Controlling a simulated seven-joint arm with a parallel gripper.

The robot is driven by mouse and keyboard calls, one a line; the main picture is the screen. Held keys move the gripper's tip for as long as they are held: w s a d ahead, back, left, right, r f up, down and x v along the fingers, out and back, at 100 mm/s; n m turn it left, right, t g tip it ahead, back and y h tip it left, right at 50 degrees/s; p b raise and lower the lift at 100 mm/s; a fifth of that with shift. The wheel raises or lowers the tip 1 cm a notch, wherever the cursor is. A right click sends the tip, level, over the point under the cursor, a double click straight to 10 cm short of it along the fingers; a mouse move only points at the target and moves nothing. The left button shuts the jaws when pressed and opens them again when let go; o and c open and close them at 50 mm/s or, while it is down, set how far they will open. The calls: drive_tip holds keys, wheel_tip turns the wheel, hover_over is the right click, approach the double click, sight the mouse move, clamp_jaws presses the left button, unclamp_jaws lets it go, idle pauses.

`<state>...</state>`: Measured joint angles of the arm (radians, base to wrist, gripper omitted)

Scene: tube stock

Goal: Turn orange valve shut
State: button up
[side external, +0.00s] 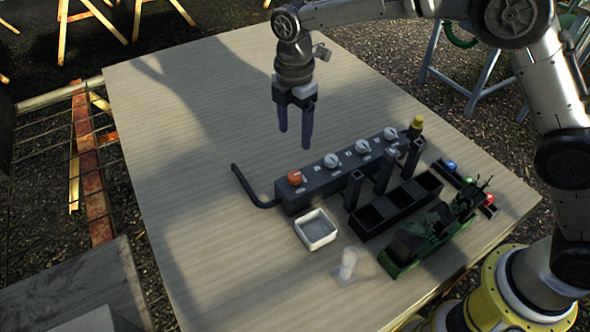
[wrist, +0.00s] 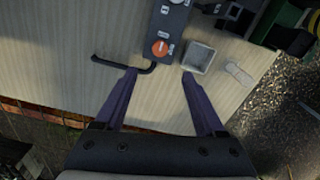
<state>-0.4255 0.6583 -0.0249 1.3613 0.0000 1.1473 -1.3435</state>
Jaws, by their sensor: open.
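The orange valve (side external: 295,177) is a round knob on top of the left end of a long dark manifold block (side external: 325,183). It also shows in the wrist view (wrist: 160,48), ahead of the fingertips, with a white mark across it. My gripper (side external: 295,140) hangs over the table above and behind the block, fingers pointing down. It is open and empty, apart from the valve. In the wrist view its two purple fingers (wrist: 158,75) are spread wide, with the valve beyond the gap between them.
Several white-grey knobs (side external: 331,160) line the same block. A black bent pipe (side external: 250,190) leaves its left end. The table's left side is clear.

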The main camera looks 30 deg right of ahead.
sight(295, 175)
wheel_tip(295, 175, down, 13)
drive_tip(key=shift+d+f, duration=0.1)
idle(0.3)
clamp_jaws()
idle(0.4)
